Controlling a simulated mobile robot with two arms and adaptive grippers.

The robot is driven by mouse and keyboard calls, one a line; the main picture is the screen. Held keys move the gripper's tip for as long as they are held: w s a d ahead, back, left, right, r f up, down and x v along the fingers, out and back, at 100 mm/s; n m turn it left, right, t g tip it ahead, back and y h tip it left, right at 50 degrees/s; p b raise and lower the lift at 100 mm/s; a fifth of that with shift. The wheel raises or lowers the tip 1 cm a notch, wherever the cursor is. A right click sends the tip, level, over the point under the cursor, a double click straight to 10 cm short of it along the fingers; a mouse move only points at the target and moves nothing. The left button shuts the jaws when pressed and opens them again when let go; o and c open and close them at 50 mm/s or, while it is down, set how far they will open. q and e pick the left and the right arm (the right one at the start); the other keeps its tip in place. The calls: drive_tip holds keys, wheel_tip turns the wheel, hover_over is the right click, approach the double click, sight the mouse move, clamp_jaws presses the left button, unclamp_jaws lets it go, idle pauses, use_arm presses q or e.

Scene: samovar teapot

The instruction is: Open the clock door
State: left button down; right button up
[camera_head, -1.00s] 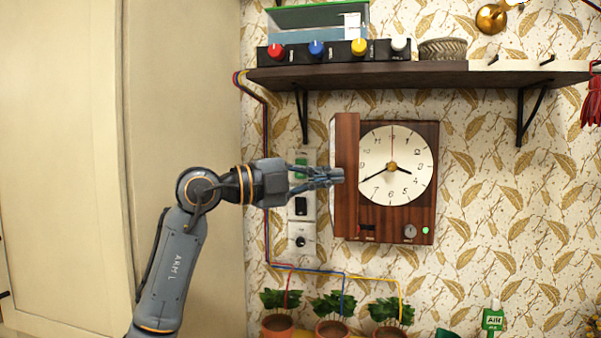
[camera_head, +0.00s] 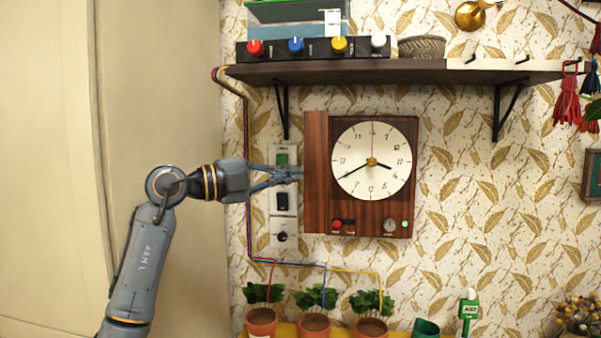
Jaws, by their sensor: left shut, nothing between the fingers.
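The wooden clock (camera_head: 362,215) hangs on the wall under the shelf, with a white round dial (camera_head: 372,161). Its narrow wooden door (camera_head: 316,185) stands open at the left side, swung out from the body. The dial and a red button (camera_head: 337,224) at the lower left of the body are uncovered. My left gripper (camera_head: 299,173) is shut and empty, left of the door, with its fingertips at the door's left edge. I cannot tell whether they touch it. My right gripper is not in view.
A wall panel (camera_head: 284,207) with switches sits behind my left fingers. Above is a dark shelf (camera_head: 420,73) with a box of colored knobs (camera_head: 318,49). Potted plants (camera_head: 315,322) stand below with colored wires. The wall right of the clock is free.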

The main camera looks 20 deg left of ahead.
use_arm(q)
drive_tip(key=a+p, duration=0.1)
drive_tip(key=a, duration=0.4)
drive_tip(key=shift+a, duration=0.1)
